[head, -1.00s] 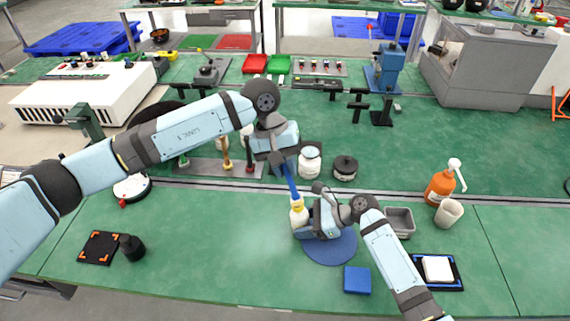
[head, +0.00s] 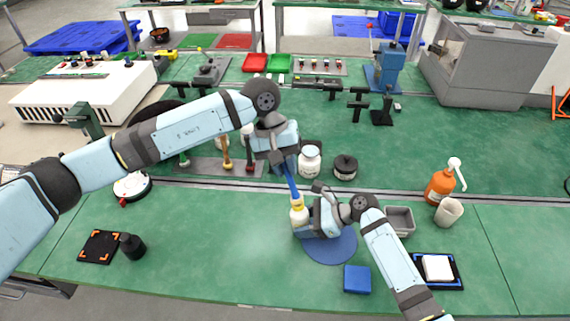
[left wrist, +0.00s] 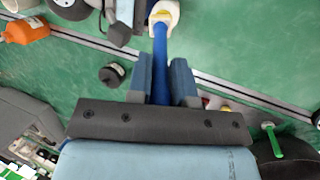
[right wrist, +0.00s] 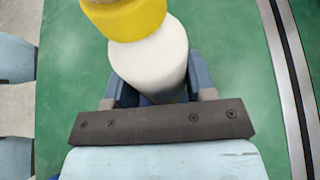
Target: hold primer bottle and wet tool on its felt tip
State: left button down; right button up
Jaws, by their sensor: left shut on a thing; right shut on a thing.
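The primer bottle (head: 299,215) is white with a yellow top and stands upright over the round blue mat (head: 331,250). My right gripper (head: 306,229) is shut around its body. In the right wrist view the white body (right wrist: 150,58) sits between the fingers, with the yellow top (right wrist: 126,18) above. My left gripper (head: 282,158) is shut on a slim blue tool (head: 291,182), which points down at the bottle's top. In the left wrist view the tool (left wrist: 160,58) ends at the bottle (left wrist: 164,13). The felt tip is too small or hidden to make out; I cannot tell if they touch.
A white jar (head: 309,161) and a black pot (head: 345,167) stand close behind. A blue block (head: 357,279) lies in front.

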pick_arm(q)
jog(key=shift+r, duration=3.5)
pick_arm(e)
jog(key=o, duration=0.8)
